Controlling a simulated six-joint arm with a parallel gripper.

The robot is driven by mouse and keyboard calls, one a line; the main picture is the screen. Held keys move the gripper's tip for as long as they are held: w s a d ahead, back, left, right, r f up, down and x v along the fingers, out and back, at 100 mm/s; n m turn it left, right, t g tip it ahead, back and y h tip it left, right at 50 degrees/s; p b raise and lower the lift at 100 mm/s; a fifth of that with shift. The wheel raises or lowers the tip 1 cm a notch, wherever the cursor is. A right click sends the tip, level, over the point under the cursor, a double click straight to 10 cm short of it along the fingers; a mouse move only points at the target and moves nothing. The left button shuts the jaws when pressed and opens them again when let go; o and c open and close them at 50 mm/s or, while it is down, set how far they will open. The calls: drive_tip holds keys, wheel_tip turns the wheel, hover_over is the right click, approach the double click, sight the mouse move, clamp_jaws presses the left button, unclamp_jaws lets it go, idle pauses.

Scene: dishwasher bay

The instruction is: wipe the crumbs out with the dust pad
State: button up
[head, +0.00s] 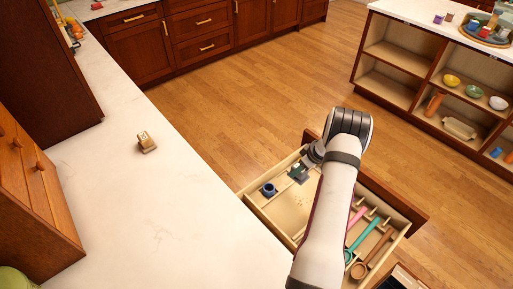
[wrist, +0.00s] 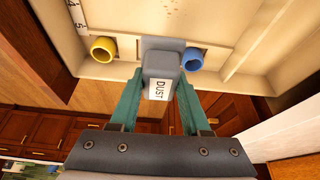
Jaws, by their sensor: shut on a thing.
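My gripper (wrist: 156,92) has its two teal fingers shut on the grey-blue dust pad (wrist: 163,66), whose white label reads "DUST". In the head view my gripper (head: 299,172) is over the far left part of the open drawer (head: 262,209). Whether the pad touches the drawer floor, I cannot tell. Small tan specks, apparently the crumbs (head: 299,201), lie on the pale drawer floor nearer the camera than the gripper. My arm hides part of the drawer.
A blue ring-like piece (head: 269,189) sits at the drawer's left side; the wrist view also shows a yellow one (wrist: 103,49). Pink, teal and brown utensils (head: 361,238) lie in slots at the right. A wooden block (head: 147,142) stands on the otherwise mostly clear white counter (head: 150,215).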

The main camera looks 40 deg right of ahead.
drive_tip(key=shift+s+d+f, duration=0.35)
drive_tip(key=shift+s+f, duration=0.4)
drive_tip(key=shift+f, duration=0.85)
drive_tip(key=shift+s+d+f, duration=0.35)
drive_tip(key=shift+s+f, duration=0.35)
drive_tip(key=shift+f, duration=0.95)
drive_tip(key=shift+s+d+f, duration=0.35)
drive_tip(key=shift+s+f, duration=0.4)
drive_tip(key=shift+f, duration=0.85)
drive_tip(key=shift+a+f, duration=0.2)
drive_tip(key=shift+f, duration=0.1)
clamp_jaws()
drive_tip(key=shift+a, duration=1.55)
drive_tip(key=shift+d+f, duration=0.1)
drive_tip(key=shift+d, duration=1.75)
drive_tip(key=shift+s+a, duration=0.2)
drive_tip(key=shift+a, duration=1.55)
drive_tip(key=shift+d, duration=1.7)
wheel_tip(320, 180, up, 8)
